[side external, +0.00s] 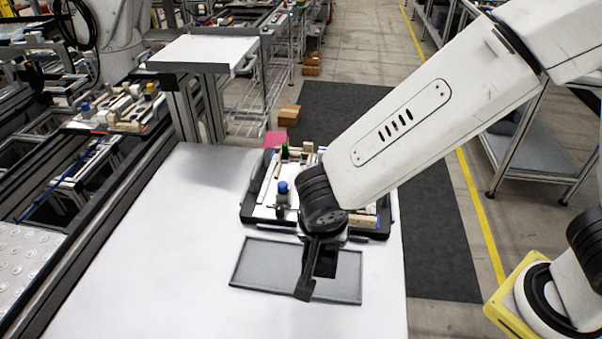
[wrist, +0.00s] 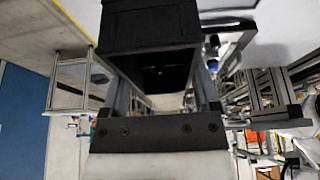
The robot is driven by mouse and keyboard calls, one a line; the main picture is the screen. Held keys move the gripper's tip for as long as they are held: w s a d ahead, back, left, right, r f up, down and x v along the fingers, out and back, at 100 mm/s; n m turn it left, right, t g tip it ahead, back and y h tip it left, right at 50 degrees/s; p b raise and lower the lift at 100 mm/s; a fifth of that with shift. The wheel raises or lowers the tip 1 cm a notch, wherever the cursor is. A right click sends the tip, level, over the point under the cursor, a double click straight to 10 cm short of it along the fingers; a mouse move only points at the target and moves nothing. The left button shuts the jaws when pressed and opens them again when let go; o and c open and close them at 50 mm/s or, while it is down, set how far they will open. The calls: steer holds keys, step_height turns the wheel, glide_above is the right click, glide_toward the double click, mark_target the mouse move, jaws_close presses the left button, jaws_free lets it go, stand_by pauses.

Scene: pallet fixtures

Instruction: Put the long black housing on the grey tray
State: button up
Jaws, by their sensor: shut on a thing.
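The long black housing (wrist: 150,45) fills the upper middle of the wrist view, between the two fingers of my gripper (wrist: 165,95). In the side external view my gripper (side external: 310,275) points down over the grey tray (side external: 262,265), shut on the housing. The housing (side external: 326,263) shows there as a dark block beside a finger, partly hidden by it. The tray is flat and lies on the white table. I cannot tell from these views whether the housing touches the tray.
A black-edged pallet fixture (side external: 247,212) with several small parts, one of them blue-topped (side external: 282,188), stands just behind the tray. My arm covers part of it. The white table (side external: 165,270) is clear to the left and in front of the tray.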

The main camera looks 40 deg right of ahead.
steer(key=w+a+f, duration=0.2)
steer(key=w, duration=0.1)
steer(key=w+a+f, duration=0.1)
steer(key=w+f, duration=0.2)
steer(key=w, duration=0.1)
steer(key=w+a+f, duration=0.2)
steer(key=w+f, duration=0.1)
steer(key=w, duration=0.1)
steer(key=shift+w+a+f, duration=0.2)
steer(key=shift+a, duration=0.1)
steer(key=shift+w+a+f, duration=0.15)
steer(key=shift+w+f, duration=0.2)
steer(key=shift+f, duration=0.1)
steer(key=shift+w+a+f, duration=0.15)
steer(key=shift+w+f, duration=0.1)
steer(key=shift+f, duration=1.6)
steer(key=shift+f, duration=0.15)
